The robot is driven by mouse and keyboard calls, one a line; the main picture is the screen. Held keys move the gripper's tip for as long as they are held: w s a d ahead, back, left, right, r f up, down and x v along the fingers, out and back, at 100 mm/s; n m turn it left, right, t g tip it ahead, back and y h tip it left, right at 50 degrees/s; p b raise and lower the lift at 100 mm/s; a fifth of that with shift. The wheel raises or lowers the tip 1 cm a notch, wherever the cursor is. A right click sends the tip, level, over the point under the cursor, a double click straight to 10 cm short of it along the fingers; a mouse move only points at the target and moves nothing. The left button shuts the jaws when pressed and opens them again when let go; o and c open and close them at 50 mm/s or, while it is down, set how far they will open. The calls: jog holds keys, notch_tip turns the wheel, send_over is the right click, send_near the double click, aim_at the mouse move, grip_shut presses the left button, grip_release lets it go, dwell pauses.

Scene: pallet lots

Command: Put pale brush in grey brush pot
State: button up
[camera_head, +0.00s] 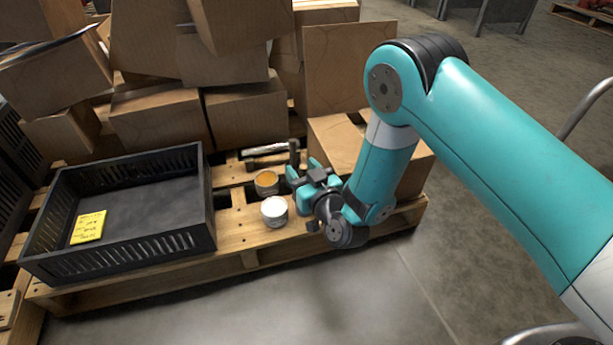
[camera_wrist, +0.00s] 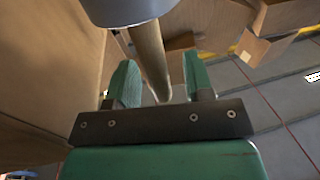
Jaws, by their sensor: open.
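In the wrist view a pale round wooden handle (camera_wrist: 151,58), seemingly the pale brush, runs between the two fingers of my gripper (camera_wrist: 162,82). The jaws are apart, with a gap beside the handle. A grey round body (camera_wrist: 130,8) covers the handle's upper end; I cannot tell whether it is part of the brush or the grey pot. In the head view my gripper (camera_head: 303,176) is low over the pallet, right of two small round containers. A dark upright piece (camera_head: 294,152) shows beside it. I cannot surely identify the grey brush pot there.
A container with orange contents (camera_head: 266,182) and one with a white top (camera_head: 274,211) stand on the wooden pallet (camera_head: 240,226). A black crate (camera_head: 208,215) with a yellow note (camera_head: 88,227) stands at left. Cardboard boxes (camera_head: 246,114) are piled behind. Clear floor lies in front.

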jog(key=b+v, duration=0.1)
jog(key=v, duration=0.8)
jog(key=shift+s, duration=0.3)
jog(key=shift+d, duration=0.15)
notch_tip(320, 180, up, 23)
jog(key=g+p, duration=0.7)
jog(key=p, duration=0.5)
jog(key=s+d+r+g+h+p, duration=0.1)
jog(key=s+d+r+g+p, duration=0.25)
jog(key=s+r, duration=0.4)
jog(key=s+d+r+n+g+h+p, duration=0.1)
jog(key=s+d+r+g+h+p, duration=0.1)
jog(key=s+d+r+p, duration=0.5)
jog(key=s+r+g+h+p, duration=0.1)
jog(key=s+r+g+p, duration=0.2)
jog(key=s+r, duration=0.5)
notch_tip(320, 180, up, 39)
jog(key=w+p, duration=0.2)
jog(key=p, duration=3.4)
jog(key=shift+w+f+p, duration=0.15)
jog(key=shift+f+p, duration=0.05)
jog(key=shift+p, duration=0.2)
